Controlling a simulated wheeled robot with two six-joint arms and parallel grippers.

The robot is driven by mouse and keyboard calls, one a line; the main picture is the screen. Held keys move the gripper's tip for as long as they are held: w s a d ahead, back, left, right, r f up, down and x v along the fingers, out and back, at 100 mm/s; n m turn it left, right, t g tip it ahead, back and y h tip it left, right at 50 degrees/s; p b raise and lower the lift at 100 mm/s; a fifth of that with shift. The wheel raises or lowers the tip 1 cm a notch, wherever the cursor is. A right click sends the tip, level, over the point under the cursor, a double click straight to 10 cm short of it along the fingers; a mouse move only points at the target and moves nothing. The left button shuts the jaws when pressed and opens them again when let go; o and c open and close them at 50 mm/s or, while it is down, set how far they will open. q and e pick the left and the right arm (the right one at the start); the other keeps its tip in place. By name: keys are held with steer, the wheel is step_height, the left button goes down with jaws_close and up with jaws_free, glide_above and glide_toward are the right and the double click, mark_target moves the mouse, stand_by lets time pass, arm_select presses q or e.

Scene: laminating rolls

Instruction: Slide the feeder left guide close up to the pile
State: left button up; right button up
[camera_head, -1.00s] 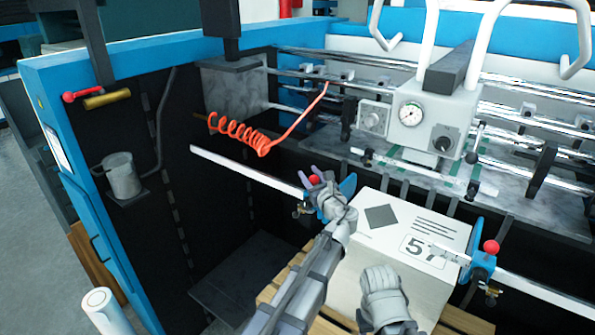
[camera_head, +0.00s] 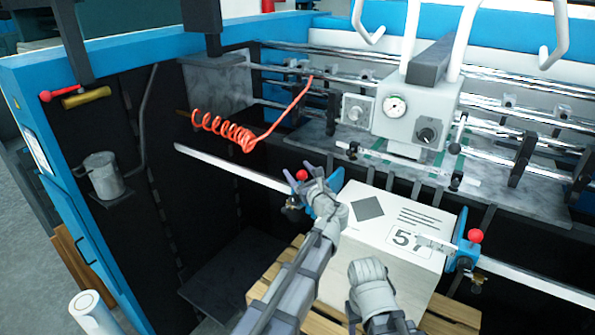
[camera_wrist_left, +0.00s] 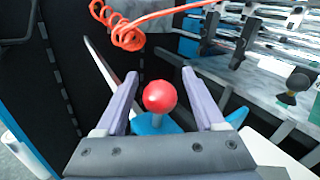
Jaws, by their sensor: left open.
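The feeder left guide (camera_head: 337,180) is a blue plate with a red ball knob (camera_head: 302,175), on a pale rail at the upper left of the pile. The pile (camera_head: 385,225) is a white stack marked 57; I cannot tell whether the guide touches it. My left gripper (camera_head: 301,171) is at the guide. In the left wrist view its fingers (camera_wrist_left: 160,72) are open on both sides of the red knob (camera_wrist_left: 160,96), with space visible between. My right gripper (camera_head: 372,290) is in front of the pile, its jaws unclear.
The matching right guide (camera_head: 466,245), with a red knob, stands at the pile's right side. The pale rail (camera_head: 225,166) runs free to the left of the left guide. A grey suction unit with a gauge (camera_head: 405,115) is above and behind. A red coiled hose (camera_head: 225,130) hangs behind.

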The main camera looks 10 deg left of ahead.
mark_target(304, 179)
arm_select(q)
steer(key=v, duration=0.7)
stand_by(0.3)
